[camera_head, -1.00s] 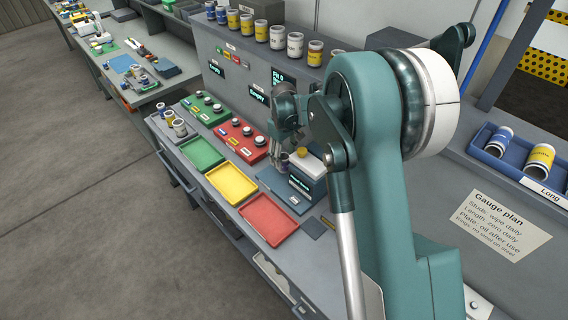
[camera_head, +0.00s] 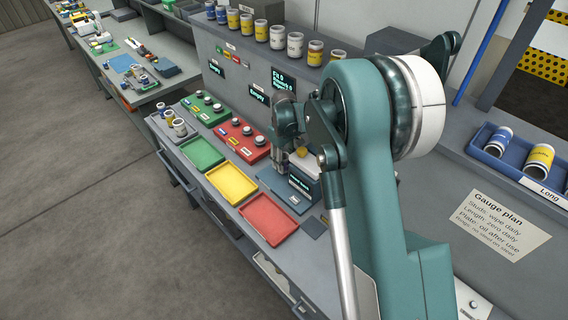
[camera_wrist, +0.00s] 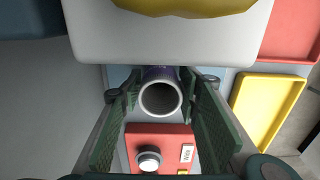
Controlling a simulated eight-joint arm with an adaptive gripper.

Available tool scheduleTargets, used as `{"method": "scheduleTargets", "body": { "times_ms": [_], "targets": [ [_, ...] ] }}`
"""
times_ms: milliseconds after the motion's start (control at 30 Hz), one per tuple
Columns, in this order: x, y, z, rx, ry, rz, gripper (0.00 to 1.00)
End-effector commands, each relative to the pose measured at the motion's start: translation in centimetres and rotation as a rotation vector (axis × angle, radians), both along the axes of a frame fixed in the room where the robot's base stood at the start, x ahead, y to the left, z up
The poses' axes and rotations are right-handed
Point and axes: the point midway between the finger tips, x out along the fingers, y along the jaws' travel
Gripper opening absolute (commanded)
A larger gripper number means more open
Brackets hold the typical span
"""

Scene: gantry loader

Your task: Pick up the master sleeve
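A short purple sleeve with a pale, open round rim (camera_wrist: 160,97) stands beside the gauge; I take it for the master sleeve. My gripper (camera_wrist: 161,92) is over it, one dark green finger on each side. The fingers look open, with a narrow gap beside the rim; I cannot tell whether either touches. In the head view my gripper (camera_head: 279,160) is low at the gauge's left side and largely hides the sleeve. The gauge is a white block with a small display (camera_head: 300,184) and a yellow top (camera_wrist: 180,6).
A red stud block (camera_head: 243,140) and a green one (camera_head: 205,108) lie left of the gauge. Green (camera_head: 202,153), yellow (camera_head: 232,184) and red (camera_head: 268,219) trays line the bench front. Several labelled cylinders (camera_head: 278,36) stand on the shelf behind.

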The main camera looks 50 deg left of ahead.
Motion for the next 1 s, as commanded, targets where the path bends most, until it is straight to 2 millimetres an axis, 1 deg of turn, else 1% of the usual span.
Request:
{"method": "scheduleTargets", "body": {
  "times_ms": [33,133,200,467,633,767,1000],
  "targets": [
    [0.0,0.0,0.0,0.000,0.000,0.000,0.26],
    [0.0,0.0,0.0,0.000,0.000,0.000,0.13],
    [0.0,0.0,0.0,0.000,0.000,0.000,0.08],
    [0.0,0.0,0.2,0.000,0.000,0.000,0.08],
    [0.0,0.0,1.1,0.000,0.000,0.000,0.08],
    [0.0,0.0,2.4,0.000,0.000,0.000,0.08],
    [0.0,0.0,5.9,0.000,0.000,0.000,0.08]
  ]
}}
